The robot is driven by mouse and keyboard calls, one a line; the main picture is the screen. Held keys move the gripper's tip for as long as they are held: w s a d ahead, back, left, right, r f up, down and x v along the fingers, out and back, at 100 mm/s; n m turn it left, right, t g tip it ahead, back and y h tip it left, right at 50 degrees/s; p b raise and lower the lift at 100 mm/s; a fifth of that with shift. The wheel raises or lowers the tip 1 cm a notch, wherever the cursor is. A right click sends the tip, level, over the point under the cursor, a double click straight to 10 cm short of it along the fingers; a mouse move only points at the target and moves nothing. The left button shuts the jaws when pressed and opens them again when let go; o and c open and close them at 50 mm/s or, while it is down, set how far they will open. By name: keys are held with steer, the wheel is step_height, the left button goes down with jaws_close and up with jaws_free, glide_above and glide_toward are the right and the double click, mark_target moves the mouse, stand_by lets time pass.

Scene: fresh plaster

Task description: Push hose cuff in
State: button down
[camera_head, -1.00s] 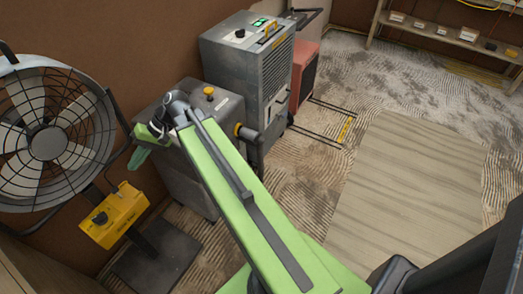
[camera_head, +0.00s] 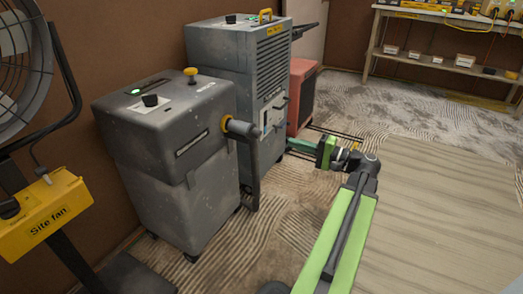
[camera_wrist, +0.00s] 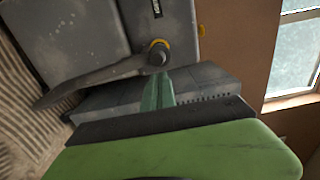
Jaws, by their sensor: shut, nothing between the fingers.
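The hose cuff (camera_head: 241,129) is a dark elbow at a yellow collar (camera_head: 226,124) on the right side of the grey machine (camera_head: 180,140). Its dark hose (camera_head: 253,178) hangs down toward the floor. In the wrist view the cuff (camera_wrist: 157,55) sits at the yellow ring, with the hose (camera_wrist: 85,85) running down to the left. I cannot tell how deep the cuff sits. My gripper (camera_head: 294,144), with teal fingers, is shut and empty to the right of the cuff, pointing left. In the wrist view its fingertips (camera_wrist: 158,82) appear just below the cuff, apparently apart from it.
A taller grey unit (camera_head: 255,80) stands behind the machine, with a red unit (camera_head: 302,95) beyond it. A yellow box labelled Site fan (camera_head: 45,215) and a fan (camera_head: 20,60) are at left. Shelves (camera_head: 430,60) stand at back right. The board floor (camera_head: 440,210) at right is clear.

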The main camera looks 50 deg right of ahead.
glide_toward(253, 131)
steer(key=x, duration=0.7)
steer(key=shift+d, duration=0.1)
